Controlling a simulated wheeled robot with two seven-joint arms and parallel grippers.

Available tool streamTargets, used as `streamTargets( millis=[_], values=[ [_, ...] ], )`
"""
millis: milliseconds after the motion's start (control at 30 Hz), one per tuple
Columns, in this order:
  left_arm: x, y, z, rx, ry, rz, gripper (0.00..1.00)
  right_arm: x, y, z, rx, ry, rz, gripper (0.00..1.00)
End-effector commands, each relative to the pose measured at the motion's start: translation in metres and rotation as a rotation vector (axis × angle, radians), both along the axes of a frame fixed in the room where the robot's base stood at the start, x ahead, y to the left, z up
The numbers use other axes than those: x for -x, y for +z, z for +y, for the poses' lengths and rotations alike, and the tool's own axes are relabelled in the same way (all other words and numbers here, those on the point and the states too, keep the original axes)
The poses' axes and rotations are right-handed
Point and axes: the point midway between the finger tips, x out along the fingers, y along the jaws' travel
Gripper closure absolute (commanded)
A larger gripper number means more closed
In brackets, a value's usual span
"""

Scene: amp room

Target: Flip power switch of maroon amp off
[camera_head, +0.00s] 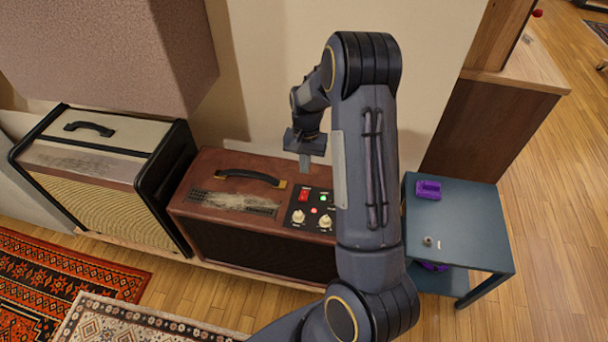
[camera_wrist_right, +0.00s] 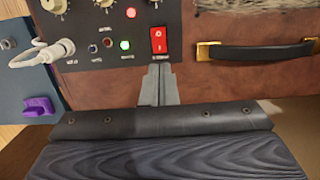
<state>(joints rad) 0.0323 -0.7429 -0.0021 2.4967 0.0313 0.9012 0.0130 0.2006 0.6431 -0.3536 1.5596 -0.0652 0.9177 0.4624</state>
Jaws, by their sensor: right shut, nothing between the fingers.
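The maroon amp (camera_head: 255,215) stands against the wall in the head view, with a black handle on top. Its black control panel (camera_head: 310,209) carries a red power switch (camera_head: 304,195), knobs, and a green and a red light that both glow. In the right wrist view the red switch (camera_wrist_right: 158,40) is just ahead of my fingertips. My right gripper (camera_head: 304,162) is shut and empty, behind the panel in the head view. The fingertips also show in the right wrist view (camera_wrist_right: 158,70), close to the switch; I cannot tell whether they touch it. My left gripper is not in view.
A cream and black amp (camera_head: 100,150) stands left of the maroon one. A blue-grey side table (camera_head: 465,225) with a purple object (camera_head: 428,189) stands to the right. A large brown box-like object (camera_head: 110,50) hangs at upper left. A plugged cable (camera_wrist_right: 40,55) sits on the panel.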

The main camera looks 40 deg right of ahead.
Motion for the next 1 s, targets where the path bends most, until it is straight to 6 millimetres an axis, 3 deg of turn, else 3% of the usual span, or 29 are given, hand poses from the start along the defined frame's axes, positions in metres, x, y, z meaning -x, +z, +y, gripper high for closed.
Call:
streamTargets(
  millis=[100,300,700,1000],
  values=[
    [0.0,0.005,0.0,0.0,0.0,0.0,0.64,-0.002,0.024,-0.002,0.001,-0.001,-0.003,1.0],
    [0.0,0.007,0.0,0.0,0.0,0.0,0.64,-0.003,0.042,-0.004,0.0,-0.001,0.0,1.0],
    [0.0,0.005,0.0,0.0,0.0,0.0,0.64,-0.003,0.044,-0.004,0.0,0.0,0.0,1.0],
    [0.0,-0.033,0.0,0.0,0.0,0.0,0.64,0.003,0.044,0.005,0.0,0.0,-0.001,1.0]
  ],
)
